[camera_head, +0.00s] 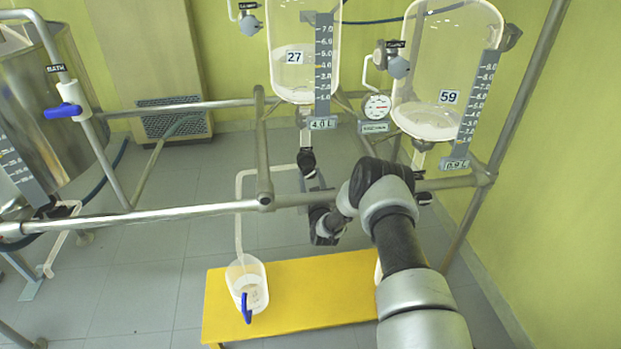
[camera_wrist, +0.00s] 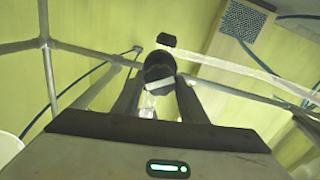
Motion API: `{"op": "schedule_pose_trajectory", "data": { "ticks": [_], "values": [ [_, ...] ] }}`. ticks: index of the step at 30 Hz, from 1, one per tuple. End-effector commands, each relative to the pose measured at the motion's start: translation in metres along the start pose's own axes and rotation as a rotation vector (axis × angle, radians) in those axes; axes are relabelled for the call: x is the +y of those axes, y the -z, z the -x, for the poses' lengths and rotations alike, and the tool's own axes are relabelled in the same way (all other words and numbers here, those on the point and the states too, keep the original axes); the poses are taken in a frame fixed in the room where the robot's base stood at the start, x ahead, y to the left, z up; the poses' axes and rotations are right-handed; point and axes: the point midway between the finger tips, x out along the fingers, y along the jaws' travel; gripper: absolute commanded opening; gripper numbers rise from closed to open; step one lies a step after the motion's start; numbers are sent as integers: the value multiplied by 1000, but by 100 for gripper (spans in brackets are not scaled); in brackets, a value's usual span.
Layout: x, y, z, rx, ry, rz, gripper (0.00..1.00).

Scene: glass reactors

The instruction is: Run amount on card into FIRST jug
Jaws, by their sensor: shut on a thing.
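A pale tube (camera_head: 239,215) runs from this outlet down to a clear jug (camera_head: 247,276) with a blue handle, on a yellow bench (camera_head: 305,298). The jug's contents are hard to make out. I cannot tell which jug is called FIRST.
Vessel 59 (camera_head: 437,115) hangs at the right with a 0.9 L card (camera_head: 456,164). A dial gauge (camera_head: 377,106) sits between the vessels. Metal rails (camera_head: 150,218) cross the front. A steel tank (camera_head: 38,100) with a blue-handled BATH valve (camera_head: 63,110) stands left.

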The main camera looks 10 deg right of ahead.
Motion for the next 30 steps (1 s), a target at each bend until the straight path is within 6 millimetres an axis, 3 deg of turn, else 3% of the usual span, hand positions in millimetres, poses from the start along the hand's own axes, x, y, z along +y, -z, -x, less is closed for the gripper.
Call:
{"op": "schedule_pose_trajectory", "data": {
  "ticks": [8,30],
  "values": [
    [0,0,0,-1,0,-60,16],
    [-1,-1,1,-3,1,-501,16]
  ]
}}
